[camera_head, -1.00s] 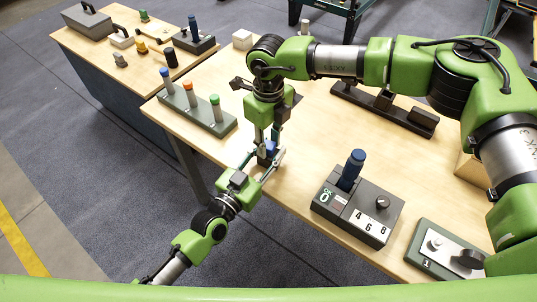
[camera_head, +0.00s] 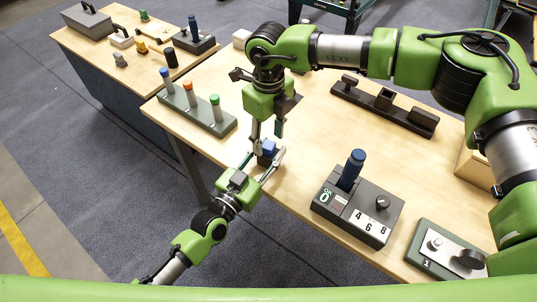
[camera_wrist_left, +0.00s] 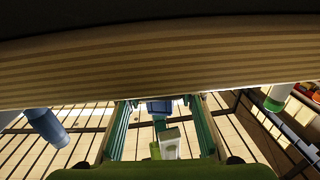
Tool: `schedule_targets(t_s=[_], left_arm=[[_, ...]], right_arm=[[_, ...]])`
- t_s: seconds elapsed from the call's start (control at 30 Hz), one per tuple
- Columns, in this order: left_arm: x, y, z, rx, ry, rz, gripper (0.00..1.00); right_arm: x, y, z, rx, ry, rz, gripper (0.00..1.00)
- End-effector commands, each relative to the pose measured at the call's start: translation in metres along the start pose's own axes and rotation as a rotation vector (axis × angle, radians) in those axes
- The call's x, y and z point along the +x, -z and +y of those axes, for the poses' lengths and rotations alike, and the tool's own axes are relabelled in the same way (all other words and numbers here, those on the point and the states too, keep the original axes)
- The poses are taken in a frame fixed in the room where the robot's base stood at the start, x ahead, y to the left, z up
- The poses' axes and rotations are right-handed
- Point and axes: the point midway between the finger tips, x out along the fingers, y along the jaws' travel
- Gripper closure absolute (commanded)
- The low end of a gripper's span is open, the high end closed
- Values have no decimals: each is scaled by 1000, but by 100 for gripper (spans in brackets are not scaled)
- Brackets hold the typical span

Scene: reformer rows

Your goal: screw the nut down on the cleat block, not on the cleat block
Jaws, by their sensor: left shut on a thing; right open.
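My left gripper (camera_head: 266,157) reaches in from the lower left at the near edge of the bench. It is shut on a small blue piece (camera_head: 268,148), which also shows between its fingers in the left wrist view (camera_wrist_left: 160,107). I cannot tell whether this piece is the nut or the cleat block. My right gripper (camera_head: 267,133) points down from above with its fingers apart, just over the blue piece. The fingers hide part of the piece, and I cannot tell if they touch it. No clearly recognisable nut or thread shows.
A green-grey rack (camera_head: 207,125) with blue, orange and green-topped pegs stands to the left. A black slotted rail (camera_head: 409,120) lies at the back right. A dark box (camera_head: 375,222) with a blue handle and number display, and a grey panel (camera_head: 440,262), stand right.

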Motion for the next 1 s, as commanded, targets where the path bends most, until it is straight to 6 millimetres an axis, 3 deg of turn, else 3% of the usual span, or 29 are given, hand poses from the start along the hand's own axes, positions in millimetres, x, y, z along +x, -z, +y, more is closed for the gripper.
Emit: schedule_targets(t_s=[0.13,0.37,0.4,0.47,0.5,0.83,1.0], left_arm=[[0,0,0,0,0,0,100],[0,0,0,0,0,0,100],[0,0,0,0,0,0,100],[0,0,0,0,0,0,100],[0,0,0,0,0,0,100],[0,0,0,0,0,0,100],[0,0,0,0,0,0,100]], right_arm=[[-19,0,0,0,1,-1,56],[-22,0,0,-1,1,0,56],[-22,0,0,-1,1,0,53],[-22,0,0,-1,1,0,37],[-22,0,0,-1,1,0,36],[-23,0,0,0,1,-1,36],[-42,-1,0,0,1,-2,36]])
